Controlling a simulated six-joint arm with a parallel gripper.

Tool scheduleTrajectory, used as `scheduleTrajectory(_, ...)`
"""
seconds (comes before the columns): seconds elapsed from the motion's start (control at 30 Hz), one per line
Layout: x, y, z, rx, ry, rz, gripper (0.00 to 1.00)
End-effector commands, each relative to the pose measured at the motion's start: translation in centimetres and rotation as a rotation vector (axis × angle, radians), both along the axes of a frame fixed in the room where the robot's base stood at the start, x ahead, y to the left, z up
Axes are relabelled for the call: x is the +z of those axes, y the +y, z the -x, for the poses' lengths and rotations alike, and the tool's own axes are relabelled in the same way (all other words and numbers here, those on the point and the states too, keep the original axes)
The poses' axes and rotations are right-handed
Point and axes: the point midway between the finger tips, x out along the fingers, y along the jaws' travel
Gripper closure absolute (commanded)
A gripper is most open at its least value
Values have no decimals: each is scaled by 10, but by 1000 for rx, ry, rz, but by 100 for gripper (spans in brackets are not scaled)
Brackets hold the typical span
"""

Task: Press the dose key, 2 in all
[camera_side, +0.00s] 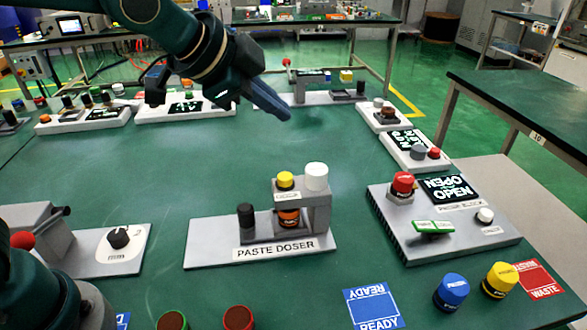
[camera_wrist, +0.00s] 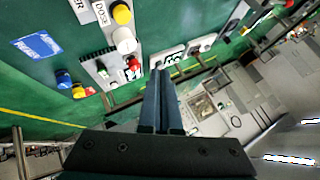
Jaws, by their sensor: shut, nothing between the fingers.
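The paste doser (camera_side: 262,249) stands mid-table in the side view, a grey plate with a raised block. On the block are a yellow key (camera_side: 286,180) and a taller white cylinder (camera_side: 316,177). An orange-and-black jar (camera_side: 288,217) sits below the yellow key, and a black knob (camera_side: 246,216) stands to the left. In the wrist view the yellow key (camera_wrist: 122,14) is beside a label reading DOSE, with the white cylinder (camera_wrist: 124,41) near it. My gripper (camera_side: 287,114) is shut and empty, raised behind and above the doser, apart from it. Its fingers show in the wrist view (camera_wrist: 161,75).
Right of the doser is a grey unit (camera_side: 455,240) with a red button, green handle and OPEN display. Blue (camera_side: 451,291) and yellow (camera_side: 499,280) capped jars stand front right, near a blue READY mat (camera_side: 373,308). Other panels line the back. The table behind the doser is clear.

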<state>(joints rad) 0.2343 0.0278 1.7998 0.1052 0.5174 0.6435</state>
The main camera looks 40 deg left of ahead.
Motion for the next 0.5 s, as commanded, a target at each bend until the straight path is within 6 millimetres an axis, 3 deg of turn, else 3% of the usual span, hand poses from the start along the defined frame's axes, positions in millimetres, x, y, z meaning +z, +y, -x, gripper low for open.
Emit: scheduleTrajectory(0.5, -61, 0, 1, -1, 5, -1, 100)
